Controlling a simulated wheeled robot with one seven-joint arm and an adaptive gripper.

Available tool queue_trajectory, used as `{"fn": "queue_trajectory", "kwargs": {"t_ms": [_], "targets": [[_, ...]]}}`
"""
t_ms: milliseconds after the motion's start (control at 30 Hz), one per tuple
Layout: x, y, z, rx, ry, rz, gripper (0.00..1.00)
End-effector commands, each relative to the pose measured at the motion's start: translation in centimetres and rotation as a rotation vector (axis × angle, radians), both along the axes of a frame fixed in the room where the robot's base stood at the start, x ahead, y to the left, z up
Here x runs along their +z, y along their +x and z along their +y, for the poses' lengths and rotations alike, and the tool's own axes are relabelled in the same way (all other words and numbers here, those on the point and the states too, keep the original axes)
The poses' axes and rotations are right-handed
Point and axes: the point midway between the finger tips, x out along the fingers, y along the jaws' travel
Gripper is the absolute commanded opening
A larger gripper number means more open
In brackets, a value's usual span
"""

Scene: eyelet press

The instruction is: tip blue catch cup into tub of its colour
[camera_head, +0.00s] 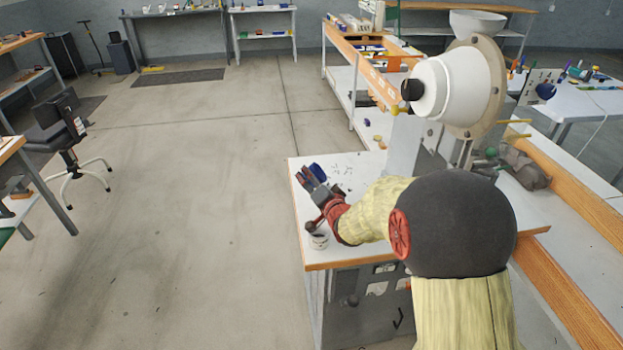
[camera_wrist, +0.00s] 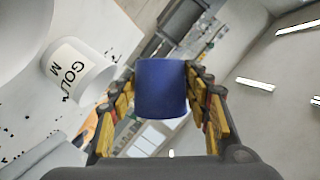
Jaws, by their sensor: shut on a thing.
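The blue catch cup (camera_wrist: 161,88) is between the two fingers of my gripper (camera_wrist: 160,100), which is shut on it. In the head view the blue cup (camera_head: 318,171) shows at my gripper (camera_head: 308,181), above the white-topped bench near its left edge. The cup's inside and contents are hidden. A white tub (camera_wrist: 78,72) with a label reading "GOLD M" stands on the white surface to the left of the cup in the wrist view. No blue tub can be made out in either view.
Small dark specks (camera_head: 345,170) lie scattered on the bench top. The white press (camera_head: 455,90) with its funnel rises behind my arm. Open floor lies left of the bench.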

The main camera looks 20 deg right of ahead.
Motion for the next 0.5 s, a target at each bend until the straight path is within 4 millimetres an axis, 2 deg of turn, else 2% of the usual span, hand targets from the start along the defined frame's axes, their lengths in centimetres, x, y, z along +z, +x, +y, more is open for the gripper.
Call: {"fn": "queue_trajectory", "kwargs": {"t_ms": [500], "targets": [[1.9,-0.5,-1.4,-0.002,0.585,-0.214,0.27]]}}
